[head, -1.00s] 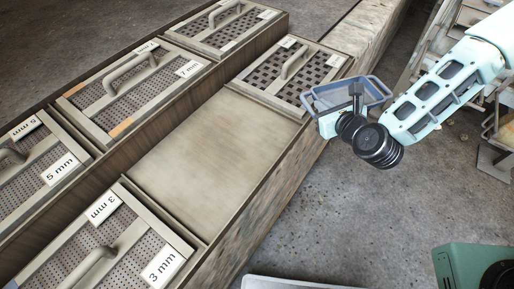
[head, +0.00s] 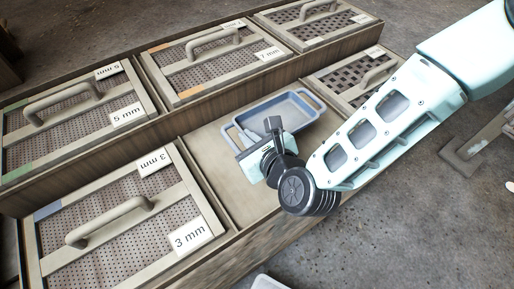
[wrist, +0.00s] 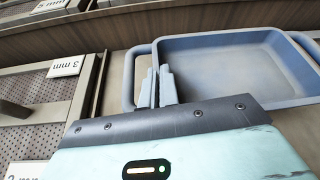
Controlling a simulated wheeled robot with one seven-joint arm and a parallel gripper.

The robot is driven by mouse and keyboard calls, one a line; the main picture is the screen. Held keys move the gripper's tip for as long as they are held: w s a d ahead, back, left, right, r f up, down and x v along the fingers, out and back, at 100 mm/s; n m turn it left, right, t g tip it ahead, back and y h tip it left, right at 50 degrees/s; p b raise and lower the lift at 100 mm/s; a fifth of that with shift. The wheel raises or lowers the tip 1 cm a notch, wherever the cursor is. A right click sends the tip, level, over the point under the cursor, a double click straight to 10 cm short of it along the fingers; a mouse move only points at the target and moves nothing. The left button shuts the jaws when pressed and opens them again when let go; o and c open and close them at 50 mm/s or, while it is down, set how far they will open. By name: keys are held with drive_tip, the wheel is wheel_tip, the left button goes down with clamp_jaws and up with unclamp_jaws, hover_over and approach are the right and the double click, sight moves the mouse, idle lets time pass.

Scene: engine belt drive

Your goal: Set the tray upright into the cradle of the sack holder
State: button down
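The tray (head: 283,108) is a shallow blue-grey pan with a loop handle at each end. In the head view it is over the bare panel between the mesh screens, roughly level with its open side up. In the wrist view, the gripper's two fingers (wrist: 160,88) stand on either side of the tray's wall, and the tray (wrist: 235,65) looks empty. I cannot tell whether its underside touches the panel. I cannot make out the sack holder or its cradle in either view.
Mesh screens with raised handles surround the panel: a 3 mm screen (head: 120,222), a 5 mm screen (head: 75,115), a 7 mm screen (head: 212,58) and coarser ones at the back. The bare panel (head: 215,165) is open. Grey floor (head: 400,225) lies to the right.

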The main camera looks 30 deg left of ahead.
drive_tip(key=shift+f, duration=2.9)
drive_tip(key=shift+f, duration=0.15)
drive_tip(key=c, duration=1.7)
unclamp_jaws()
drive_tip(key=shift+r, duration=0.25)
drive_tip(key=v, duration=1.2)
drive_tip(key=shift+b, duration=0.3)
